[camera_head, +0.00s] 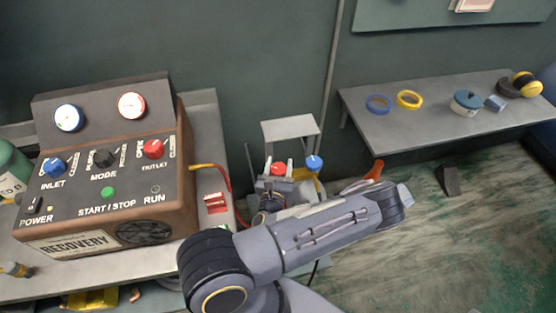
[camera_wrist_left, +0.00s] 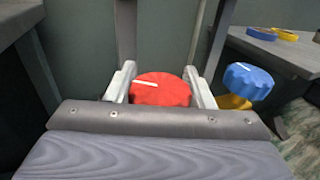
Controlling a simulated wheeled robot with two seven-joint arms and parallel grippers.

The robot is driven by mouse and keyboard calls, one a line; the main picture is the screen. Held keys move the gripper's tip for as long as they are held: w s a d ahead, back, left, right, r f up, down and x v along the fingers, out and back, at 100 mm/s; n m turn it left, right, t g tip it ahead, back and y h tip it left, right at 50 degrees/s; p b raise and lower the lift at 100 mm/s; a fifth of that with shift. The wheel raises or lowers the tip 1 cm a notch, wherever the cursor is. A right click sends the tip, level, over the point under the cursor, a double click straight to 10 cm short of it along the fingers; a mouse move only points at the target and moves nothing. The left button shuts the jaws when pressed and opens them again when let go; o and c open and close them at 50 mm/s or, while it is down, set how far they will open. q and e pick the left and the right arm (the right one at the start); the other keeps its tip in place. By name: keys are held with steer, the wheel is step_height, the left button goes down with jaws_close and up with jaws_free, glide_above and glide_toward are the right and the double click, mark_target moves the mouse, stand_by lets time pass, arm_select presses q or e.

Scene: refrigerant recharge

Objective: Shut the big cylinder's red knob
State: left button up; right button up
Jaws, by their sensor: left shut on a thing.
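The red knob (camera_head: 278,168) sits on top of the big cylinder, just left of a blue knob (camera_head: 314,163). In the left wrist view the red knob (camera_wrist_left: 160,90) has a white mark line at its upper left. My left gripper (camera_head: 277,166) is shut on the red knob, one finger on each side. In the left wrist view the fingers of my left gripper (camera_wrist_left: 159,84) flank the knob, and the blue knob (camera_wrist_left: 248,80) stands to the right on a yellow fitting. My arm hides most of the cylinder. My right gripper is not in view.
The brown recovery machine (camera_head: 110,190) with gauges and knobs stands on a bench at left. A red hose (camera_head: 228,180) runs from it toward the cylinder. A grey frame (camera_head: 290,128) stands behind the knobs. A wall shelf (camera_head: 420,130) at right holds tape rolls and a pot.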

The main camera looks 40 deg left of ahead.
arm_select(q)
steer(key=shift+w+d+m+t+h+p, duration=0.1)
steer(key=shift+m+t+h+p, duration=0.6)
steer(key=shift+m+h+p, duration=0.65)
steer(key=shift+h+b, duration=0.25)
steer(key=shift+b, duration=0.1)
steer(key=o, duration=1)
